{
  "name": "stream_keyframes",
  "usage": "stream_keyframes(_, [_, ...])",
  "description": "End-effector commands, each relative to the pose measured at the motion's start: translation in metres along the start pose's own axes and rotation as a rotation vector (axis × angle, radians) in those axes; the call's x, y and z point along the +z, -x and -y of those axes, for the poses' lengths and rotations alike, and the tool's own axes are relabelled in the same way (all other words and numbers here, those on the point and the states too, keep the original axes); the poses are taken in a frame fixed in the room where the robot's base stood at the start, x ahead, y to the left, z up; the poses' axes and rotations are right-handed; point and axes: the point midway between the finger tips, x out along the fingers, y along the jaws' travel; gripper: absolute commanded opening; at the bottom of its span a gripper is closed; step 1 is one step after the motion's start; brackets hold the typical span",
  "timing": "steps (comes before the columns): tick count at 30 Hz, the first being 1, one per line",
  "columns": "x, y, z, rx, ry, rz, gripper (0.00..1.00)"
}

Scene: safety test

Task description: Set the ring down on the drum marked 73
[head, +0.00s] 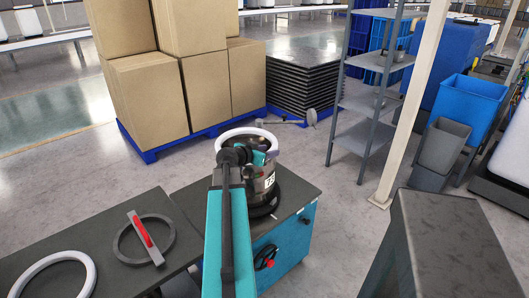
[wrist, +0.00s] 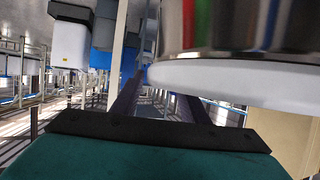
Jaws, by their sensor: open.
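A shiny metal drum (head: 264,190) stands on the teal cabinet with a dark top. Its label is partly hidden, and a 7 shows. A white ring (head: 240,131) lies at the drum's top rim; my gripper and wrist hide part of it. In the wrist view, which looks upside down, the ring (wrist: 230,82) lies flat against the end of the metal drum (wrist: 235,25), with no clear gap. My gripper (wrist: 157,92) is open, its two dark fingers apart with nothing visible between them. In the head view my gripper (head: 243,156) is at the drum's near upper side.
A second white ring (head: 56,256) and a dark ring (head: 128,258) with a red-handled bar lie on the dark table at left. Stacked cartons (head: 148,100) stand on a blue pallet behind. A grey shelf rack (head: 362,140) and a pale post (head: 408,110) stand at right.

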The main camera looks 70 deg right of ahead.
Motion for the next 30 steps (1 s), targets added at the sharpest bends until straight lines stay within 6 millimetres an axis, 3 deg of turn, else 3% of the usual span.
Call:
stream_keyframes(11, [0.001,0.024,0.000,-0.002,0.000,-0.002,0.41])
stream_keyframes(24, [0.001,0.085,-0.001,-0.003,-0.002,-0.002,0.41])
stream_keyframes(30, [0.002,0.103,0.000,-0.003,-0.003,-0.002,0.41])
